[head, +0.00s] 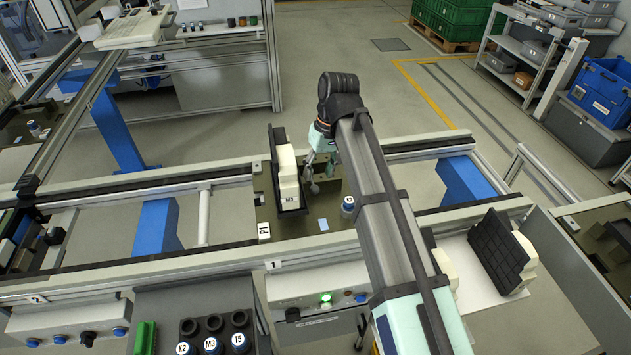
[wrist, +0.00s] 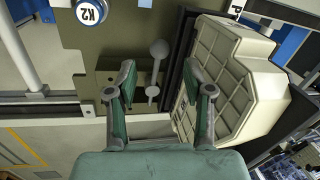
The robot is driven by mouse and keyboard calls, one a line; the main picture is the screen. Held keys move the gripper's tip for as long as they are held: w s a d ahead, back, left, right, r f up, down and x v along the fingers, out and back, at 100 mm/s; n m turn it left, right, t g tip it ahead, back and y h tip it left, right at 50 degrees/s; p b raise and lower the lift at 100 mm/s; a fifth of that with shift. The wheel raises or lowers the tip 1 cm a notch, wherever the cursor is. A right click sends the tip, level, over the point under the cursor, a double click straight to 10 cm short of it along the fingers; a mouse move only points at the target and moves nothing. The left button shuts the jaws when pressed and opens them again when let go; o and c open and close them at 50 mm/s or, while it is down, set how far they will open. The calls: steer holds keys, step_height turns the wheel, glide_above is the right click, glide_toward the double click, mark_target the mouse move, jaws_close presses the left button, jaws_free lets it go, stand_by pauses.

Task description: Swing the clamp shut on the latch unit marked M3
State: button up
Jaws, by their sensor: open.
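The cream latch unit marked M3 (head: 289,188) stands upright against a dark plate on the olive pallet P1 (head: 264,212). In the wrist view its ribbed cream housing (wrist: 228,85) fills the right side. A grey clamp lever with a ball knob (wrist: 158,50) stands beside the housing, on its left. My gripper (wrist: 160,82) is open, its two green-padded fingers on either side of the lever, with gaps visible. In the head view my gripper (head: 318,168) is just right of the unit, partly hidden by my arm.
Another cream unit with a black plate (head: 502,252) lies at right. Rail frames (head: 130,190) border the pallet.

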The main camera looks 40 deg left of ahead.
mark_target(315, 186)
steer(key=shift+s+a+f+p, duration=0.1)
steer(key=shift+s+f+p, duration=0.05)
steer(key=shift+f, duration=0.7)
steer(key=shift+s+a+f+p, duration=0.1)
steer(key=shift+f+p, duration=0.1)
steer(key=shift+f, duration=0.65)
steer(key=shift+s+a+f+p, duration=0.1)
steer(key=shift+s+f+p, duration=0.05)
steer(key=shift+f, duration=0.7)
jaws_close()
